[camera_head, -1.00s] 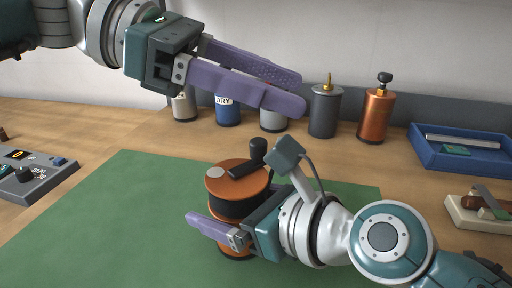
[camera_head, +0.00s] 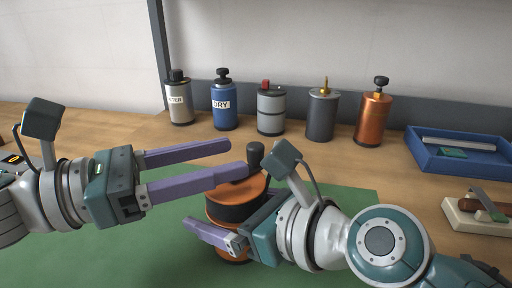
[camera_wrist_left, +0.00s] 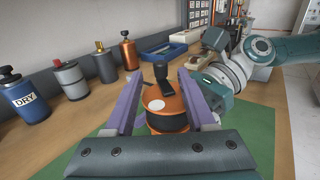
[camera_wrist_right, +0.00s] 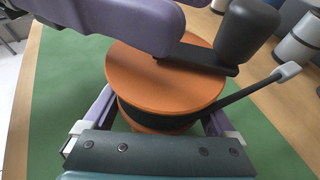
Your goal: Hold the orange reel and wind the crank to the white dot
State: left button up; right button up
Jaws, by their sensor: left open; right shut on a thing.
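The orange reel (camera_head: 225,212), with a black winding around its middle, stands upright on the green mat. My right gripper (camera_wrist_right: 160,118) is shut on the reel, one finger on each side. A black crank with an upright knob (camera_head: 255,155) sits on the reel's top; the knob also shows in the left wrist view (camera_wrist_left: 160,71). A pale dot (camera_wrist_left: 156,105) lies on the reel's top, apart from the crank arm (camera_wrist_left: 167,88). My left gripper (camera_head: 238,160) is open, its fingers level above the reel, tips beside the knob. In the head view its near finger hides the dot.
Several canisters stand along the back, including a blue one marked DRY (camera_head: 224,105) and a copper one (camera_head: 373,118). A blue tray (camera_head: 425,160) and a pale block with a lever (camera_head: 465,217) lie at the right. The green mat (camera_head: 130,255) is clear at the left front.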

aim_at(255, 144)
pick_arm(q)
jog(key=x, duration=0.5)
jog(key=shift+d, duration=0.1)
grip_shut()
dwell(0.3)
